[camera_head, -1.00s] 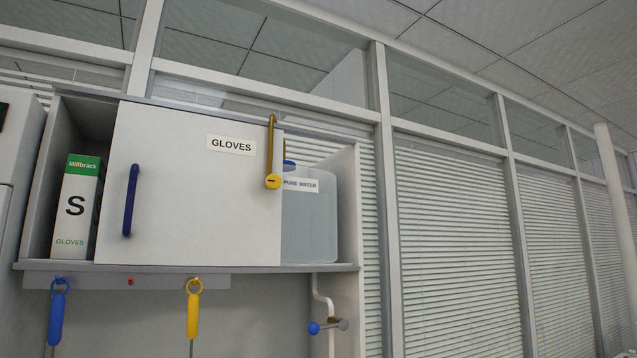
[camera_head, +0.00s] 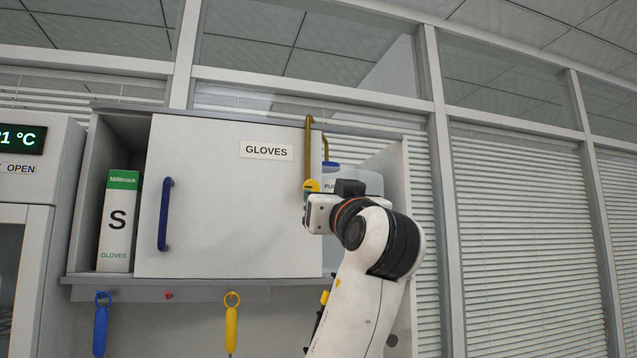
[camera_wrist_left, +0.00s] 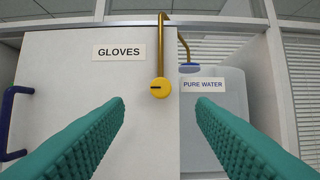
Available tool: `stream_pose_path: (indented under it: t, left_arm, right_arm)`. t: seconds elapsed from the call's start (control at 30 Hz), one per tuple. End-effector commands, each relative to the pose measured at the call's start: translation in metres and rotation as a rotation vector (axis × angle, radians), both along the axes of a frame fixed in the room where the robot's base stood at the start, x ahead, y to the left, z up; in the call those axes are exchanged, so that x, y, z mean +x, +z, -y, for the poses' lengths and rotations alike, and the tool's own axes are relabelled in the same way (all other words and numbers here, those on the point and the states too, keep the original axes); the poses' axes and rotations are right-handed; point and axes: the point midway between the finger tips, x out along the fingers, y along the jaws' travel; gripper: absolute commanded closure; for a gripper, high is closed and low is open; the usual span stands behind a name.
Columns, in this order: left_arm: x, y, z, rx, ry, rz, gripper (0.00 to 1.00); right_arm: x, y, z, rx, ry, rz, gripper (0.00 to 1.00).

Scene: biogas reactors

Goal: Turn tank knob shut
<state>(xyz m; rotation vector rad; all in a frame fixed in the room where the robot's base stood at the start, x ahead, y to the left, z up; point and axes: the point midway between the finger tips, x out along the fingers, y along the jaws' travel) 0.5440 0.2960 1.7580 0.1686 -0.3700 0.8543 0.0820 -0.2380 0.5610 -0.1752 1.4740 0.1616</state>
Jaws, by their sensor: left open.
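The yellow round knob (camera_wrist_left: 160,88) sits at the lower end of a brass pipe (camera_wrist_left: 161,45), in front of the white cabinet door. Its dark mark lies about level, on its left half. In the head view the knob (camera_head: 311,186) is partly hidden by my gripper. The clear PURE WATER tank (camera_wrist_left: 215,112) with a blue cap stands right of the door; my arm covers much of it in the head view. My left gripper (camera_wrist_left: 160,100) is open, its green fingers apart and the knob showing between their tips, not gripped. My right gripper is not in view.
The sliding door (camera_head: 220,215) labelled GLOVES has a blue handle (camera_head: 165,214). A glove box (camera_head: 118,222) stands at its left. Blue (camera_head: 100,325) and yellow (camera_head: 231,322) handled tools hang below the shelf. A display unit (camera_head: 30,150) is far left.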

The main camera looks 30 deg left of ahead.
Motion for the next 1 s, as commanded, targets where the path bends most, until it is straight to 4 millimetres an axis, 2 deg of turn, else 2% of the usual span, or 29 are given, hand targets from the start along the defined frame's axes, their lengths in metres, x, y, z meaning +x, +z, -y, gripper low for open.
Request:
stream_pose_path:
  t: [0.03,0.2,0.43,0.63,0.93,1.0]
  left_arm:
    - [0.005,0.009,-0.008,0.000,0.005,-0.003,0.49]
    - [0.027,0.025,-0.033,0.001,0.005,-0.005,0.49]
    - [0.051,0.038,-0.061,0.000,0.003,-0.005,0.49]
    - [0.061,0.040,-0.071,0.001,0.000,-0.003,0.49]
    - [0.063,0.039,-0.072,0.000,-0.001,-0.002,0.49]
    - [0.062,0.039,-0.072,0.000,-0.001,-0.002,0.59]
  right_arm:
    - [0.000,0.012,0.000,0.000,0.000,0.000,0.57]
    - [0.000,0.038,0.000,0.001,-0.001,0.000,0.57]
    - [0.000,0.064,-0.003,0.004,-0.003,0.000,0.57]
    - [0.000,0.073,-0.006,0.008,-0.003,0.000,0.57]
    - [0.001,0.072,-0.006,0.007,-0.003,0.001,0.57]
    - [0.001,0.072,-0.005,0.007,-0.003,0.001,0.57]
